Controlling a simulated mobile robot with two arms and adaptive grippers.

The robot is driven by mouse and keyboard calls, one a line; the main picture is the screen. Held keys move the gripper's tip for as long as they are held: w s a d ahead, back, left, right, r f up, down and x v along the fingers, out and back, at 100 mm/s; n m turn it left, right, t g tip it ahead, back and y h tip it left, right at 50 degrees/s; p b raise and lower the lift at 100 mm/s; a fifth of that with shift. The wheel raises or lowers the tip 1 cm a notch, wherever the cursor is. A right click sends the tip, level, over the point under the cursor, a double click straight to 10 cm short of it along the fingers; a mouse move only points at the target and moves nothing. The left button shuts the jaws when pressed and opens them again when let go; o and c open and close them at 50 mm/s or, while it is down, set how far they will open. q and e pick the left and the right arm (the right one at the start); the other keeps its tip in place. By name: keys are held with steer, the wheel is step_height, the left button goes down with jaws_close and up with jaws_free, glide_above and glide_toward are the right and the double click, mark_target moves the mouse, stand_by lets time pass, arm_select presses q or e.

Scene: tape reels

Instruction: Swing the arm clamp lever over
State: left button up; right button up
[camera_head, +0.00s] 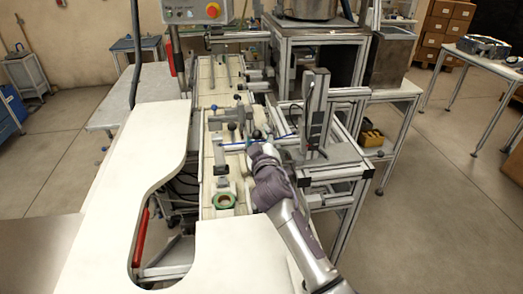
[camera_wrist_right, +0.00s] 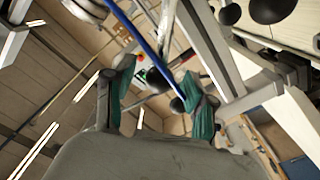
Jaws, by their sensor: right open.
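The clamp lever has a black ball knob (camera_head: 257,134) on the narrow conveyor line. My right gripper (camera_head: 254,147) is at this knob, partly hidden by its own wrist. In the right wrist view, my right gripper (camera_wrist_right: 157,76) is open, with green pads on both fingers. A black ball (camera_wrist_right: 157,80) shows between the fingers; I cannot tell whether they touch it. A second dark ball (camera_wrist_right: 177,105) shows near the right finger. The lever's shaft and pivot are not clear. My left gripper is not in view.
An upright actuator (camera_head: 317,110) stands close on the right. The white tabletop (camera_head: 150,125) is clear.

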steer(key=s+d, duration=0.2)
steer(key=s, duration=0.8)
steer(key=shift+s, duration=0.35)
